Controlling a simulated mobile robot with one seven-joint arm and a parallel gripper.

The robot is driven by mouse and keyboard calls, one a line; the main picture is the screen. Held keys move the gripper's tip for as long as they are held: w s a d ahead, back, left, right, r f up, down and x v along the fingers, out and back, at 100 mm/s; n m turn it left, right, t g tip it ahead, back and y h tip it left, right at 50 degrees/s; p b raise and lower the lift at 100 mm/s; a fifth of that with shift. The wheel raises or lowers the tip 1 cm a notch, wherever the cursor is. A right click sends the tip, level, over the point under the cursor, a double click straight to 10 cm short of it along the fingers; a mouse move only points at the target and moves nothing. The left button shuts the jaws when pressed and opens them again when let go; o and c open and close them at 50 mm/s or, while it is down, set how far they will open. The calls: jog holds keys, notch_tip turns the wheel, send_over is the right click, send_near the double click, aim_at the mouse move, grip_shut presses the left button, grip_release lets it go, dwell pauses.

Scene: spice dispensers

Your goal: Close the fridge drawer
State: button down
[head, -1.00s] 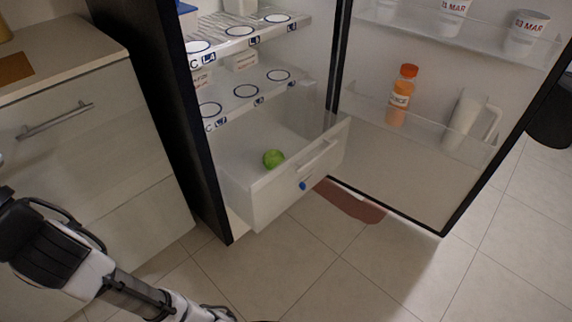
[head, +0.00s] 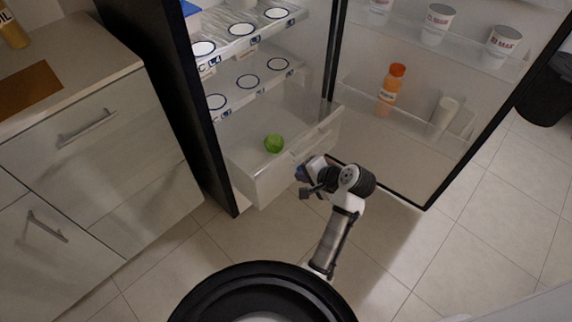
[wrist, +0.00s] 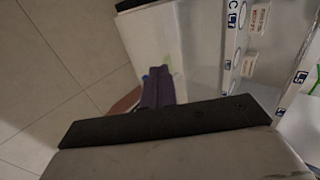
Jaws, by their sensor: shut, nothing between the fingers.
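The fridge drawer (head: 262,185) is a clear, pale bin at the bottom of the open fridge. It sticks out past the shelves, and a round green item (head: 274,144) lies inside it. My gripper (head: 301,174) is at the outer side of the drawer front, near its right half. Its dark purplish fingers (wrist: 158,88) are shut together with nothing between them, in front of the pale drawer front (wrist: 150,38) in the wrist view. I cannot tell whether the fingertips touch the drawer. My wrist hides part of the drawer front.
The fridge door (head: 400,165) stands wide open on the right, with an orange-capped bottle (head: 391,84) and cups in its racks. A cabinet (head: 100,165) stands at the left. The tiled floor (head: 440,270) before the fridge is clear.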

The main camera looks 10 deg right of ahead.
aim_at(269, 167)
jog(key=x, duration=0.4)
jog(key=r+x, duration=0.1)
jog(key=x, duration=0.2)
jog(key=w+x, duration=0.1)
jog(key=x, duration=0.3)
jog(key=shift+w+a+r, duration=0.1)
jog(key=shift+w+a, duration=0.2)
jog(key=shift+a, duration=0.2)
jog(key=shift+w+a, duration=0.3)
jog(key=shift+w, duration=0.2)
jog(key=w+a+b, duration=0.1)
jog(key=w+a, duration=0.5)
jog(key=w, duration=0.3)
jog(key=w+a+b, duration=0.1)
jog(key=w+a, duration=0.5)
jog(key=w, duration=0.3)
jog(key=shift+w+r, duration=0.15)
jog(key=shift+r, duration=0.05)
